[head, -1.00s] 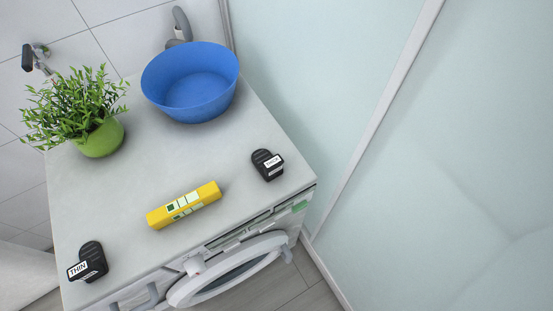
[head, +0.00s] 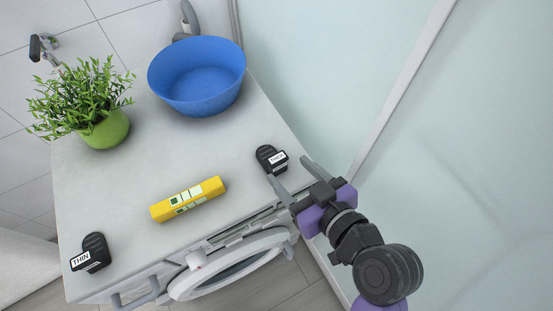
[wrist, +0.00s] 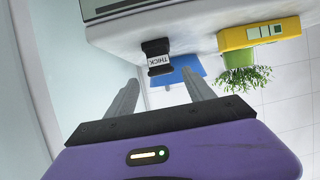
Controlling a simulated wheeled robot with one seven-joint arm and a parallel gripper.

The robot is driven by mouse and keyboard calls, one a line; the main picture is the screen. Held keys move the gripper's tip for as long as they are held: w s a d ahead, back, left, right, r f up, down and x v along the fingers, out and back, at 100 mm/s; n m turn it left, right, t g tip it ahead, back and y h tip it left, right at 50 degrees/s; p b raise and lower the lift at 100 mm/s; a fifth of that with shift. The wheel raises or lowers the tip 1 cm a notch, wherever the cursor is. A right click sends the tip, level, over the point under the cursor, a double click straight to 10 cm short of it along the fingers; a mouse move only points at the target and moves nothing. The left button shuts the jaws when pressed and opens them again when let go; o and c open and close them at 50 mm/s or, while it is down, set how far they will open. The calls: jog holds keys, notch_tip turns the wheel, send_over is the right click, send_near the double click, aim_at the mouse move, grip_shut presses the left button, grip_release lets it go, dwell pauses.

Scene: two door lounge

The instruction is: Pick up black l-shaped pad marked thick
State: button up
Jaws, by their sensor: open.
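The black L-shaped pad marked THICK (head: 270,157) rests on the white top of the washing machine, near its right edge. It also shows in the wrist view (wrist: 157,48), ahead of my fingers, with its white label readable and upside down. A similar black pad marked THIN (head: 93,251) lies at the front left corner of the top. My gripper (head: 290,178) is open and empty, at the right edge of the machine. Its fingertips are close to the THICK pad, one on the near side of it; the wrist view shows a gap between fingers and pad.
A yellow level-like block (head: 187,199) lies in the middle of the washing machine top (head: 130,185). A blue bowl (head: 197,78) and a green potted plant (head: 104,130) stand behind. A frosted glass panel (head: 330,70) rises close along the right side.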

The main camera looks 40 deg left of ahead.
aim_at(280, 162)
jog(key=p+x, duration=0.1)
jog(key=x, duration=0.6)
jog(key=shift+a+f, duration=0.15)
jog(key=shift+a, duration=0.05)
jog(key=shift+c, duration=0.4)
grip_shut()
notch_tip(280, 162, up, 20)
jog(key=shift+p, duration=0.3)
